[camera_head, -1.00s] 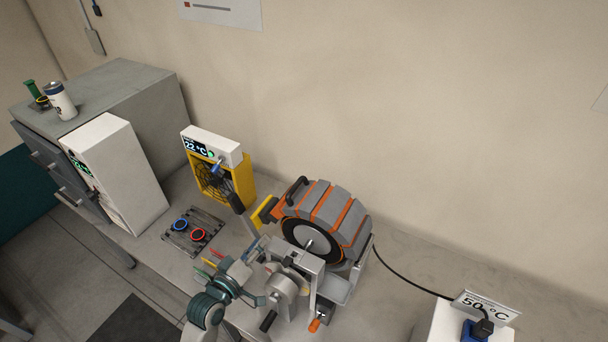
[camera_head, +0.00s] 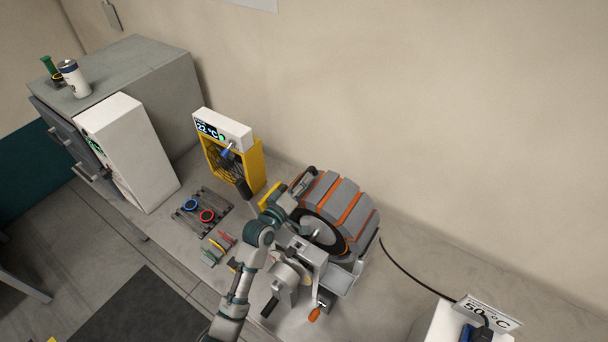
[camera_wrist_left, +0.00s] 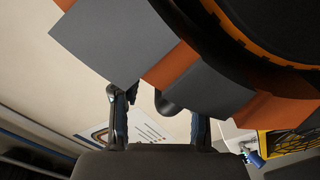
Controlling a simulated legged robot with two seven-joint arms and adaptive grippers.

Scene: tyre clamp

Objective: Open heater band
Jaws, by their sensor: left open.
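The heater band (camera_head: 350,210), grey segments with orange strips, wraps around the black tyre (camera_head: 343,243) on the stand at the middle of the bench. In the wrist view its grey and orange segments (camera_wrist_left: 205,88) fill the upper part. My left gripper (camera_head: 302,184) is at the band's upper left end, where its black handle was visible; the arm now largely covers that spot. In the left wrist view my gripper (camera_wrist_left: 159,118) is open, with a dark rounded part (camera_wrist_left: 165,103) of the band between its fingers. I cannot tell whether they touch it. My right gripper is out of view.
A yellow fan unit (camera_head: 250,165) with a 22 °C display stands left of the tyre. Blue and red rings (camera_head: 207,216) lie on a rack in front. A white box (camera_head: 450,325) with a 50 °C sign is at the lower right. The bench behind the cable is clear.

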